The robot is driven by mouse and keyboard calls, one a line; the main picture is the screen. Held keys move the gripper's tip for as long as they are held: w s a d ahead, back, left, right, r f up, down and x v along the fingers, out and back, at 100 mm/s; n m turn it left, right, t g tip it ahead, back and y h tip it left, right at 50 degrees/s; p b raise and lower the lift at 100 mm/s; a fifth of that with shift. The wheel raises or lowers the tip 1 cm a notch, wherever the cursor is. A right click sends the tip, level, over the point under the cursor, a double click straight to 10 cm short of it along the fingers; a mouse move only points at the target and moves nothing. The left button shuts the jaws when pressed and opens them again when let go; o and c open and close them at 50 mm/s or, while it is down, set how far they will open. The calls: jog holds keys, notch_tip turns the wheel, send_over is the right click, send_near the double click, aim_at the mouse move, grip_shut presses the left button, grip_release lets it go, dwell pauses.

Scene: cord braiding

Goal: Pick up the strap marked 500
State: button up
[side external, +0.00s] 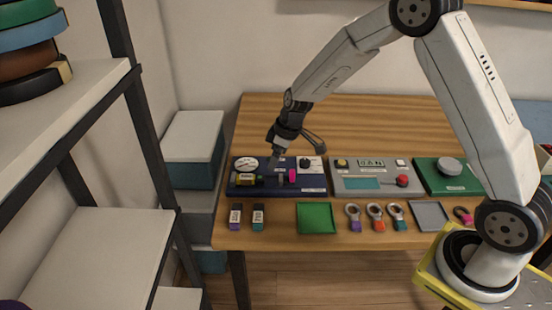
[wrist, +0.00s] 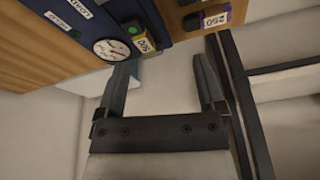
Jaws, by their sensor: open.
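A short strap with a yellow body and a dark green end (side external: 243,179) lies on the left part of the blue panel (side external: 311,193). It also shows in the wrist view (wrist: 139,34), where its label seems to read 500. My gripper (side external: 272,163) is over the blue panel, right of and behind this strap. In the wrist view my gripper (wrist: 165,72) has its two fingers spread with nothing between them. The strap lies beyond the left finger there, apart from it.
A purple strap (side external: 235,218), which seems marked 250 in the wrist view (wrist: 214,18), and a teal strap (side external: 258,217) lie in front. A round gauge (side external: 246,164) sits behind the yellow strap. A green tray (side external: 316,218) and grey panel (side external: 376,184) are to the right.

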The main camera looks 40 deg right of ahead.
aim_at(251, 177)
jog(key=w+f+n, duration=0.1)
jog(key=w, duration=0.1)
jog(key=w+f+n, duration=0.1)
jog(key=w+f, duration=0.1)
jog(key=w, duration=0.1)
jog(key=w+d+f+y, duration=0.1)
jog(key=w+f, duration=0.1)
jog(key=shift+w+f+n, duration=0.15)
jog(key=shift+n, duration=0.25)
jog(key=shift+x, duration=1.25)
jog(key=shift+w+x, duration=0.15)
jog(key=shift+x, duration=0.7)
jog(key=shift+w+x, duration=0.15)
jog(key=shift+x, duration=1.55)
jog(key=shift+a+f, duration=0.15)
jog(key=shift+f, duration=0.05)
